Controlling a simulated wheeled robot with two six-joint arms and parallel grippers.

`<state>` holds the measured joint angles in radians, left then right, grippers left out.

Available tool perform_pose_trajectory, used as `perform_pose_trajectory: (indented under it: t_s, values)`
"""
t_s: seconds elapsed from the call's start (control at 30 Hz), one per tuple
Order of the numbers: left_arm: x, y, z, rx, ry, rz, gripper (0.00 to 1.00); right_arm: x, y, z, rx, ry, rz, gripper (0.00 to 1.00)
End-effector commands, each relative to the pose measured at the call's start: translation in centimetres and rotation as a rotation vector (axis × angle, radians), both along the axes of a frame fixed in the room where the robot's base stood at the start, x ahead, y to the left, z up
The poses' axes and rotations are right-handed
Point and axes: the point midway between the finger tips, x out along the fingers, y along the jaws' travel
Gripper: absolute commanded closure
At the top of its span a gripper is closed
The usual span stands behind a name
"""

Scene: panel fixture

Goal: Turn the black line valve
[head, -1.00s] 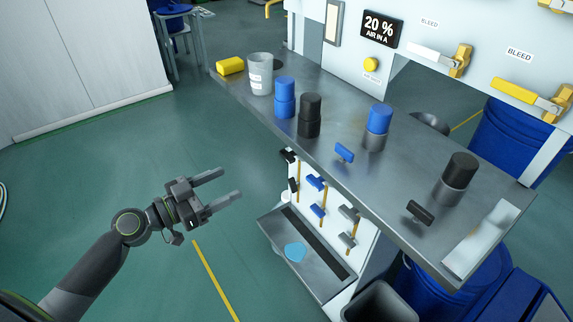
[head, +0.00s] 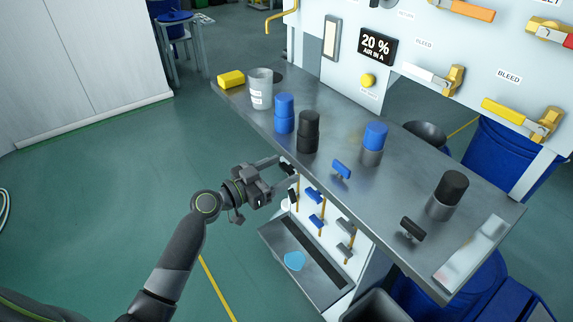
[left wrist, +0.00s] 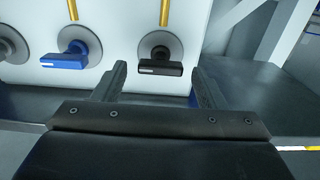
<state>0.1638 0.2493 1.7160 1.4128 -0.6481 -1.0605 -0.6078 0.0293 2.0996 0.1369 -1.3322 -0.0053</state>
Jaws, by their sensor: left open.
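The black line valve has a black bar handle, which shows in the head view (head: 287,168) at the upper left of the panel below the bench. In the left wrist view the black handle (left wrist: 160,67) lies crosswise on a round grey flange with a yellow pipe. My left gripper (head: 288,168) is open at this handle. In the left wrist view its two fingertips (left wrist: 157,78) stand apart, one on each side of the handle, with gaps visible; contact cannot be told. My right gripper is not in view.
A blue handle (left wrist: 72,61) sits beside the black one; a lower black handle (head: 292,196) and grey handles (head: 345,228) share the panel. The metal bench (head: 395,200) overhangs, carrying blue and black cylinders. A tray (head: 320,278) juts out below. Open floor lies left.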

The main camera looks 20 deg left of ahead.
Motion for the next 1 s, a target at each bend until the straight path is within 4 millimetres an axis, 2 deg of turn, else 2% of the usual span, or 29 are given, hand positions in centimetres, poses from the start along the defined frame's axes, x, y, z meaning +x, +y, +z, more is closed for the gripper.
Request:
perform_pose_trajectory:
  t_s: [0.2,0.53,0.87,1.0]
  values:
    - [1.7,-1.3,0.0,0.000,0.000,0.000,0.35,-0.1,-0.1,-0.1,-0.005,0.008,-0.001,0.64]
    - [1.9,-1.5,-0.1,0.001,-0.001,0.000,0.35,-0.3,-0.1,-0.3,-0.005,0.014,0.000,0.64]
    - [1.9,-1.5,0.0,0.001,-0.001,0.000,0.78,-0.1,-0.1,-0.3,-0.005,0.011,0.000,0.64]
    - [1.9,-1.4,-0.1,-0.002,0.002,0.000,0.79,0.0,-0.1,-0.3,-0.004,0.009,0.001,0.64]
